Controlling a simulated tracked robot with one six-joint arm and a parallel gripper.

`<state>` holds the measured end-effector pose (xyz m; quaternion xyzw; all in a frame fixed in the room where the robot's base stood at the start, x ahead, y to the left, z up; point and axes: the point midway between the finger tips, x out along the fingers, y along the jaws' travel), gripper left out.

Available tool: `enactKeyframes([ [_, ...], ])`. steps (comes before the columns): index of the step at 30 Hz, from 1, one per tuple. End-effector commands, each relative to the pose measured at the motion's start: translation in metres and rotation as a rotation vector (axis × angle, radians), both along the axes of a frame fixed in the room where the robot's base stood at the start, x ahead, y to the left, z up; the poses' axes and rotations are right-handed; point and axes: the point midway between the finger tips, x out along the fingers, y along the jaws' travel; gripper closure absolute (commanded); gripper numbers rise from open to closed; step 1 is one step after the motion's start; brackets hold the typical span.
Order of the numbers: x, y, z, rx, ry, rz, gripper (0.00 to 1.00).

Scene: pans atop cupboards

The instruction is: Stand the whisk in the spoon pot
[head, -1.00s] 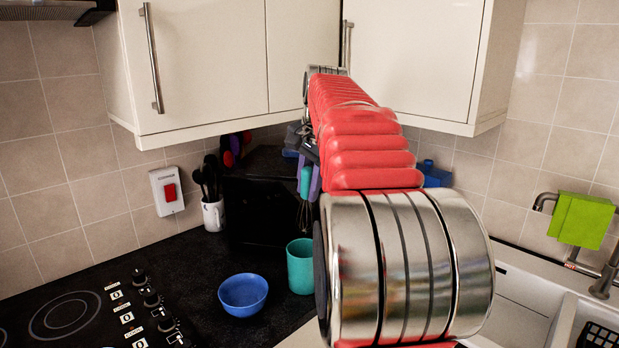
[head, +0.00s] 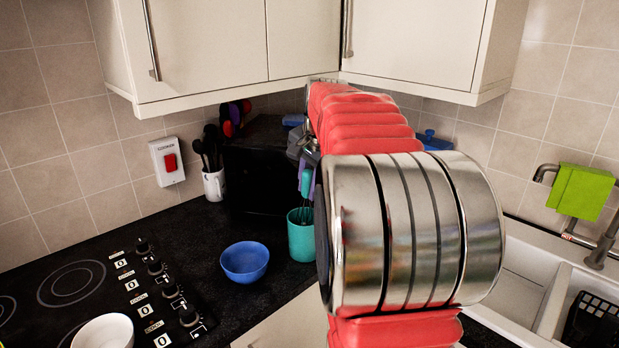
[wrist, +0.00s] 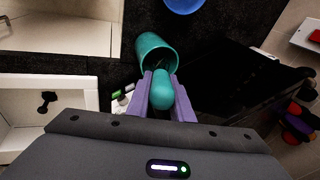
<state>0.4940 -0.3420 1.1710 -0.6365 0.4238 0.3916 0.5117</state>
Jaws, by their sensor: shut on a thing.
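The whisk has a teal handle (head: 307,184) and thin dark wires. My gripper (head: 304,168) is shut on the handle with its purple fingers, which show on both sides of it in the wrist view (wrist: 161,80). The teal spoon pot (head: 301,243) stands upright on the black worktop, directly below the whisk. The wires reach down to the pot's mouth and their lower ends seem to be inside it; how deep is hidden. In the wrist view, the pot (wrist: 150,42) opens just beyond the handle (wrist: 162,96).
A blue bowl (head: 245,263) stands left of the pot. A white mug of black utensils (head: 214,184) and a black box-like appliance (head: 255,190) stand behind. A white bowl (head: 103,332) is on the hob (head: 95,290). The sink (head: 525,275) lies right.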

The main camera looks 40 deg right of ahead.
Motion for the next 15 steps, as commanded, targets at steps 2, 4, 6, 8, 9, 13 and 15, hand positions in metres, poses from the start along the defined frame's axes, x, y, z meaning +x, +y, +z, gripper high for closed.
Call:
enactKeyframes([
  [2, 0.000, 0.000, -0.007, 0.000, 0.000, 0.000, 1.00],
  [4, 0.000, 0.000, -0.012, 0.001, 0.001, 0.000, 1.00],
  [6, 0.000, 0.000, -0.016, 0.000, 0.000, -0.001, 1.00],
  [8, 0.000, 0.000, -0.019, 0.000, 0.000, -0.001, 1.00],
  [9, 0.000, 0.000, -0.020, 0.000, 0.000, -0.001, 1.00],
  [13, 0.000, 0.000, -0.022, 0.000, 0.000, -0.001, 1.00],
  [15, 0.000, 0.000, -0.022, -0.001, 0.000, -0.001, 1.00],
])
